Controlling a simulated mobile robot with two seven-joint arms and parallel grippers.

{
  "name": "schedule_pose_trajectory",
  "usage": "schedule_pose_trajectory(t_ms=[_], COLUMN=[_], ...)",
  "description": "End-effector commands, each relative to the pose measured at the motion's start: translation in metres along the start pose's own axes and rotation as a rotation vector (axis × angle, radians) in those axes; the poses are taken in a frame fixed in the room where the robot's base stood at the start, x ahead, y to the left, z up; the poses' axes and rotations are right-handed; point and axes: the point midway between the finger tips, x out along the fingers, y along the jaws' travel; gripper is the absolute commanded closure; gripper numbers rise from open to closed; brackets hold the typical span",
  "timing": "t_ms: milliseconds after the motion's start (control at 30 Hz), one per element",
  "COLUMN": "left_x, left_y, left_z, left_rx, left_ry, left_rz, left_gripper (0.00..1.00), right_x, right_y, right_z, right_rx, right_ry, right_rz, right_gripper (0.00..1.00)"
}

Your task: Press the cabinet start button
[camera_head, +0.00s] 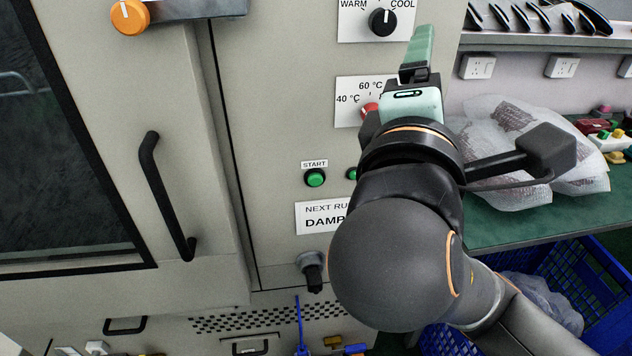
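The cabinet's green start button (315,178) sits on the pale control panel, just under a small START label (314,164). It is in plain sight. My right arm comes in from the lower right and covers part of the panel. My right gripper (418,48) is above and to the right of the start button, apart from it in the picture, with its pale green finger part pointing up. I see the fingers edge-on, so their opening is hidden. My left gripper is not in view.
A second green button (351,174) is partly hidden by my arm. A red knob (370,109), black WARM/COOL dial (382,21) and NEXT RUN sign (318,219) share the panel. The cabinet door has a black handle (165,195). Wrapped parts (525,125) lie on the green bench (500,233).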

Motion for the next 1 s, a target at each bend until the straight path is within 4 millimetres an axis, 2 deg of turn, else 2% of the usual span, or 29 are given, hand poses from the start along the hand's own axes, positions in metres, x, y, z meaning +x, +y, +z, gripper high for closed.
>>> schedule_pose_trajectory(t_ms=[67, 367, 1000], left_x=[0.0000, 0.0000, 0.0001], left_y=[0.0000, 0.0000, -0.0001], left_z=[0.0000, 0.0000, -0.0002], left_rx=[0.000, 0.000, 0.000], left_ry=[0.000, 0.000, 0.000], left_rz=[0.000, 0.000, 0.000], left_gripper=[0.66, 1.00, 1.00], right_x=[0.0000, 0.0000, 0.0000], right_y=[0.0000, 0.0000, 0.0000], right_z=[0.0000, 0.0000, 0.0000], right_rx=[0.000, 0.000, 0.000], right_ry=[0.000, 0.000, 0.000], right_rz=[0.000, 0.000, 0.000], right_gripper=[0.26, 0.26, 0.26])
